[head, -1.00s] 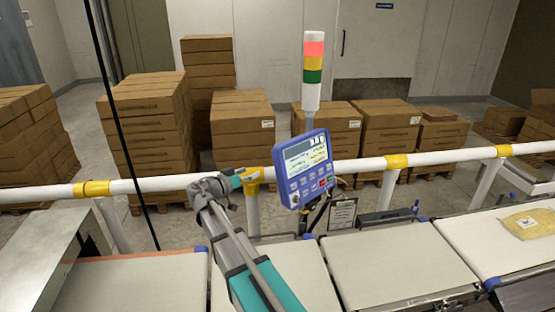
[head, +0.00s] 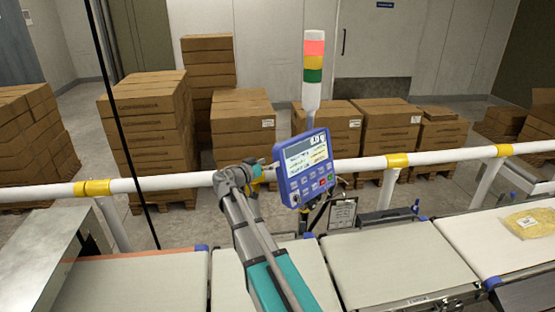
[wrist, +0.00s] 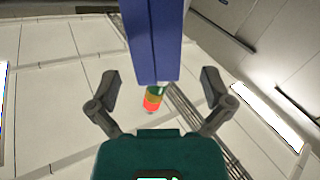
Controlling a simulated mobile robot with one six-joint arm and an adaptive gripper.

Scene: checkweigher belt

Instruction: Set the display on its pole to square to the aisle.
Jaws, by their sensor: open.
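The blue display (head: 304,167) with its screen and keypad stands on its pole beyond the belts, its face turned and tilted in the head view. In the wrist view the display's blue housing (wrist: 152,40) reaches down from the top edge, between the open fingers. My gripper (wrist: 160,90) is open, with one finger on each side of the housing and a visible gap to both. In the head view my gripper (head: 262,172) is at the display's left edge; its fingers are partly hidden. Most of the pole is hidden behind the display.
A white rail with yellow clamps (head: 397,160) runs behind the display. A red, amber and green signal tower (head: 313,62) rises behind it. Belts (head: 400,260) lie in front, with a yellow bag (head: 528,222) at right. Stacked cartons (head: 150,120) stand behind the rail.

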